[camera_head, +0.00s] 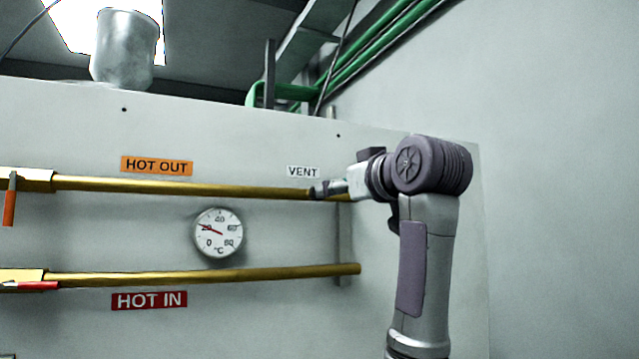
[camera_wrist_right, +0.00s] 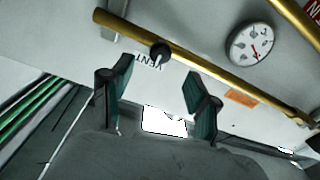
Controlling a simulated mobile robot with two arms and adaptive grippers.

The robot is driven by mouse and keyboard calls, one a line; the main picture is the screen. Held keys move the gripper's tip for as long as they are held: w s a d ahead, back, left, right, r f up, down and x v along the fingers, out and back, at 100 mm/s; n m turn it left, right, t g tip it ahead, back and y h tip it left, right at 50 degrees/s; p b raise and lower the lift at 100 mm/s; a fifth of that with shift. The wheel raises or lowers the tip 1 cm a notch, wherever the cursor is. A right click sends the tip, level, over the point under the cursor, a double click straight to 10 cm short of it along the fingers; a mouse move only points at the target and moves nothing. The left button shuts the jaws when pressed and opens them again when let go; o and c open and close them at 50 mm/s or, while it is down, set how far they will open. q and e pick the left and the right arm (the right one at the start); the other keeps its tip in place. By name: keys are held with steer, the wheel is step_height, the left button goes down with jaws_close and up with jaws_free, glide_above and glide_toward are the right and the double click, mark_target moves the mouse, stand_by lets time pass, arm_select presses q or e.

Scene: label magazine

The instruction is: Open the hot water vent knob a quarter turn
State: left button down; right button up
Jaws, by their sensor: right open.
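The vent knob (camera_wrist_right: 160,53) is a small dark knob on the upper brass pipe (camera_wrist_right: 205,58), beside the VENT label (camera_wrist_right: 148,61) in the right wrist view. My right gripper (camera_wrist_right: 159,76) is open, its two dark teal fingers apart. In that picture the knob appears beyond the fingertips, in line with the gap between them, and I see no contact. In the head view my right gripper (camera_head: 326,188) is at the right part of the upper pipe, just below the VENT label (camera_head: 303,172). There the gripper mostly hides the knob. My left gripper is not in view.
The white panel carries a round thermometer (camera_head: 218,232), a HOT OUT label (camera_head: 157,166) and a HOT IN label (camera_head: 149,300) by the lower pipe (camera_head: 200,275). Valves with an orange handle (camera_head: 10,205) and a red handle (camera_head: 38,286) are at the left. Green pipes (camera_head: 375,50) run above.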

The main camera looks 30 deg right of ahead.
steer(key=shift+w+d+p, duration=0.15)
steer(key=shift+w+p, duration=1.9)
steer(key=shift+w, duration=2.35)
jaws_close()
